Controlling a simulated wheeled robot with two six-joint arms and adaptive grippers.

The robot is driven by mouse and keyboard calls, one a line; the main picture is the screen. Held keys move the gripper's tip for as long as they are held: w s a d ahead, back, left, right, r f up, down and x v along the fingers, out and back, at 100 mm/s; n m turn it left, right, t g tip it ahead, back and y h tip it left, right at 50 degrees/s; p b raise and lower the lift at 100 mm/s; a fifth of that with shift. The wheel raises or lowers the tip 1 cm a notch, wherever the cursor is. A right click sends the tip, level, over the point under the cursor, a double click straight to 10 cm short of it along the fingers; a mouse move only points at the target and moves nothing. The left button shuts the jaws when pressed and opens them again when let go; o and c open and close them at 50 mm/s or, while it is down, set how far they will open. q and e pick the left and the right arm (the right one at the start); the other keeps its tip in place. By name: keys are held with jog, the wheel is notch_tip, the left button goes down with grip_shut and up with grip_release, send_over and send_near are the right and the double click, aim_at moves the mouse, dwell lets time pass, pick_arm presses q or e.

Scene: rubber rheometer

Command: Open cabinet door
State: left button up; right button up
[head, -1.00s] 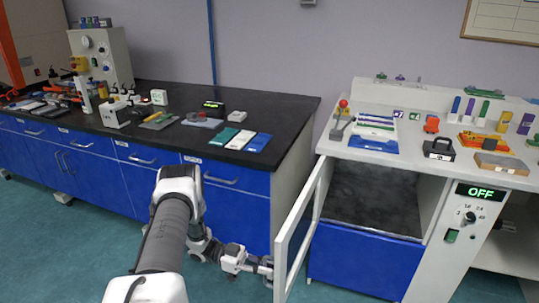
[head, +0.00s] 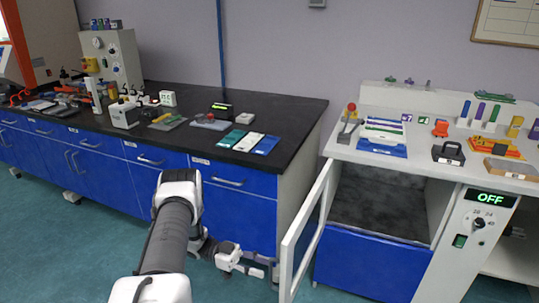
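The cabinet door (head: 290,250) is a white-framed panel hinged at the left side of the white cabinet. It stands swung open toward me, and the dark, empty-looking compartment (head: 385,205) behind it is exposed. My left gripper (head: 268,266) is low at the left of the door, with its fingertips beside the door's near edge. Whether the fingers touch or hold the door edge cannot be told, as they are small and partly overlapped by the door. My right gripper is not in view.
The black-topped bench (head: 285,110) with blue drawers stands left of the door, close to my arm. The white cabinet's top (head: 350,152) carries several small tools. A control panel (head: 477,235) reading OFF is at the right. Green floor (head: 60,240) is clear at the left.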

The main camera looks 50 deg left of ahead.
pick_arm(q)
jog(key=v, duration=0.8)
jog(key=shift+a+f, duration=0.1)
